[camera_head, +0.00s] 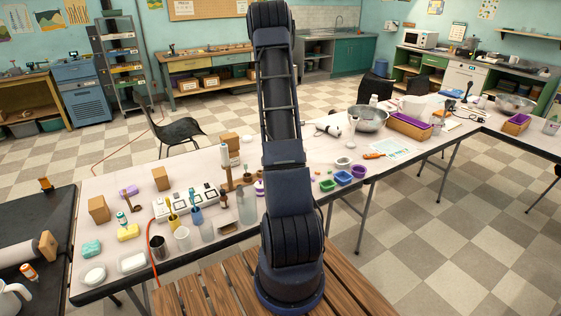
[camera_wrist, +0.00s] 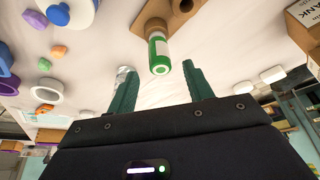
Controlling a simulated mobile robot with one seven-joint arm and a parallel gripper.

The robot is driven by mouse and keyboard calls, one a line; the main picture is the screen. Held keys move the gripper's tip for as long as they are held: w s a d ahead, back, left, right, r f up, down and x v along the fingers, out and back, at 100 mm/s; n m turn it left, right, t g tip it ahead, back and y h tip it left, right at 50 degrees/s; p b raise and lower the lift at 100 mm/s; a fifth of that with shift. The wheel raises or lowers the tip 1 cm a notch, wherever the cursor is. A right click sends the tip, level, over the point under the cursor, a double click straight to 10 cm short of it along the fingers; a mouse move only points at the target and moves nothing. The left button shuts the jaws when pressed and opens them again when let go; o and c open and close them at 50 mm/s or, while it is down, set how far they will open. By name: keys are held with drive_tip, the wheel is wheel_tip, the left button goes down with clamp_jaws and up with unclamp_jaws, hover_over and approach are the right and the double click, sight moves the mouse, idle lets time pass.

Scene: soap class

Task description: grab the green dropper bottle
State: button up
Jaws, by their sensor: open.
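In the wrist view, a bottle with a green and white label band (camera_wrist: 158,48) and a brown part behind it lies ahead of my gripper (camera_wrist: 161,82). Its pale end with a green ring faces the camera. It is near a brown wooden piece (camera_wrist: 184,8). My gripper's two dark green fingers are apart, with the bottle beyond their tips, roughly between them in the picture; nothing is held. In the head view my own arm covers the middle of the table, and I cannot make out the gripper or surely identify this bottle there.
In the wrist view, a cardboard box (camera_wrist: 305,25) is at right, a blue and white container (camera_wrist: 62,14) at upper left, and clear glass (camera_wrist: 123,72) by the left finger. In the head view, a wooden stand (camera_head: 235,184), glass cylinder (camera_head: 247,207) and power strip (camera_head: 185,199) crowd the table (camera_head: 100,184).

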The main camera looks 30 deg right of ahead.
drive_tip(key=shift+x, duration=2.65)
drive_tip(key=shift+a, duration=0.15)
drive_tip(key=shift+c, duration=0.4)
drive_tip(key=c, duration=1)
